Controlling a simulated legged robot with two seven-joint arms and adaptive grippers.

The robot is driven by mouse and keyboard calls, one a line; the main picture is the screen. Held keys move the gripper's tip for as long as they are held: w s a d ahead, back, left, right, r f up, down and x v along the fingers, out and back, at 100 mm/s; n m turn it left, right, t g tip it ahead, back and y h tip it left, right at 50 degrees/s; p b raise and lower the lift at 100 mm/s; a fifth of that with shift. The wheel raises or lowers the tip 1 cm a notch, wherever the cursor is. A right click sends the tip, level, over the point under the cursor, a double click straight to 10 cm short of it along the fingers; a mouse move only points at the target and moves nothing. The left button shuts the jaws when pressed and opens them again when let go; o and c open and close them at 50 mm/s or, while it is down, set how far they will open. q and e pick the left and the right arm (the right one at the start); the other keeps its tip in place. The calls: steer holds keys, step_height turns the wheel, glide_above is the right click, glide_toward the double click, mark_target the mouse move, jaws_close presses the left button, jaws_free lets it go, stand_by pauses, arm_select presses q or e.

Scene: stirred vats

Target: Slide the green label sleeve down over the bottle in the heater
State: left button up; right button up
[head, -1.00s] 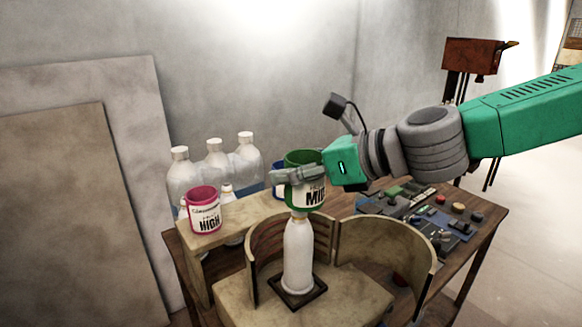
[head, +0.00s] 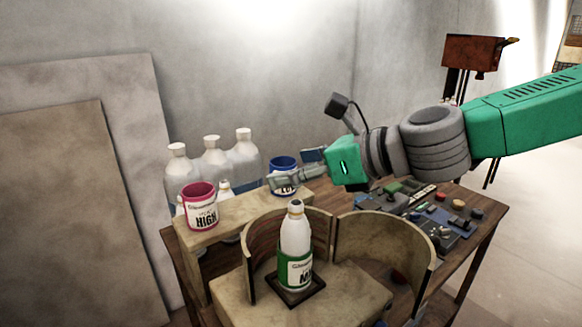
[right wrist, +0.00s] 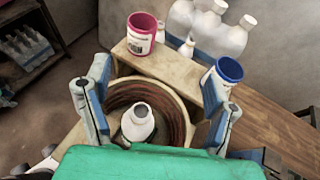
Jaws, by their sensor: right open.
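The green label sleeve (head: 288,272) sits around the lower part of the white bottle (head: 295,232), its printed white panel facing me. The bottle stands upright on the dark square pad inside the open curved heater (head: 262,262). My right gripper (head: 290,170) is open and empty, above and behind the bottle. My left gripper is not in view.
A pink HIGH sleeve (head: 200,207) and a blue sleeve (head: 284,168) stand on the raised wooden shelf (head: 240,213). Several clear bottles (head: 213,160) stand behind it. A control panel (head: 430,218) lies on the table to the right. Boards lean on the wall at left.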

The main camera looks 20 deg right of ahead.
steer(key=v, duration=0.6)
steer(key=shift+s+r, duration=0.2)
steer(key=shift+s, duration=0.15)
steer(key=shift+d, duration=0.3)
steer(key=shift+a, duration=0.1)
